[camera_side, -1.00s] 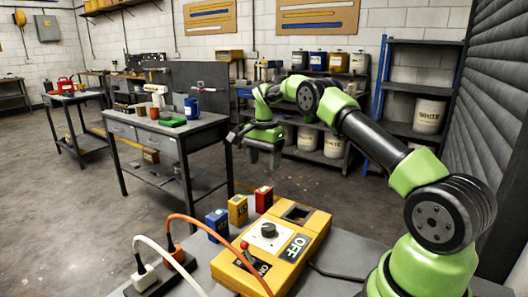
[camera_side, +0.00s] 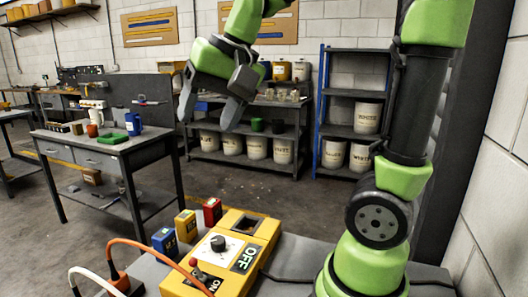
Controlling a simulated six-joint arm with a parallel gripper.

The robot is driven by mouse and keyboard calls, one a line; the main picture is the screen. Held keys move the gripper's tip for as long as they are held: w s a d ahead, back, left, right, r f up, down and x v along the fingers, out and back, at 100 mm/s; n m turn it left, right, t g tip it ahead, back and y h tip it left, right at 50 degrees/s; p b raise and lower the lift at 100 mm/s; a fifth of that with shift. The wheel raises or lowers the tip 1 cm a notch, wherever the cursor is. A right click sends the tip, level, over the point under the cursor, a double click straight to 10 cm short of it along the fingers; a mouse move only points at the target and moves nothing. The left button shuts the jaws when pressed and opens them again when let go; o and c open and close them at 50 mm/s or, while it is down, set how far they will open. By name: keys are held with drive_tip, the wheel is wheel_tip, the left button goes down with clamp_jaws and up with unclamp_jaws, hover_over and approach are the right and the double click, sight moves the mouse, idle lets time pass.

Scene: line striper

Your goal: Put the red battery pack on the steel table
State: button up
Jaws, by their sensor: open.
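The red battery pack (camera_side: 212,211) stands upright on the grey bench top, close behind the yellow control box (camera_side: 222,254). It is the rightmost of three packs, beside a yellow pack (camera_side: 186,226) and a blue pack (camera_side: 165,241). My gripper (camera_side: 208,118) hangs in the air above and well clear of the packs, fingers pointing down, open and empty. A grey metal table with drawers (camera_side: 160,142) stands at the left; I cannot tell if it or the near bench (camera_side: 305,249) is the steel table.
The drawer table holds a green case (camera_side: 112,138), a blue mug-like container (camera_side: 133,123) and small items. The control box has a knob, a red-tipped lever and an empty square recess. Orange and white cables arch at the front left. Shelves with white buckets (camera_side: 367,118) stand behind.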

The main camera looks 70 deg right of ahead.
drive_tip(key=s+a+f+n+t, duration=0.1)
drive_tip(key=s+a+f+n, duration=0.1)
drive_tip(key=s, duration=0.3)
drive_tip(key=s+a+f+n+t+y, duration=0.1)
drive_tip(key=s+a, duration=0.1)
drive_tip(key=s, duration=0.3)
drive_tip(key=shift+s+f+n, duration=0.3)
drive_tip(key=shift+f+n, duration=0.05)
drive_tip(key=shift+n, duration=0.05)
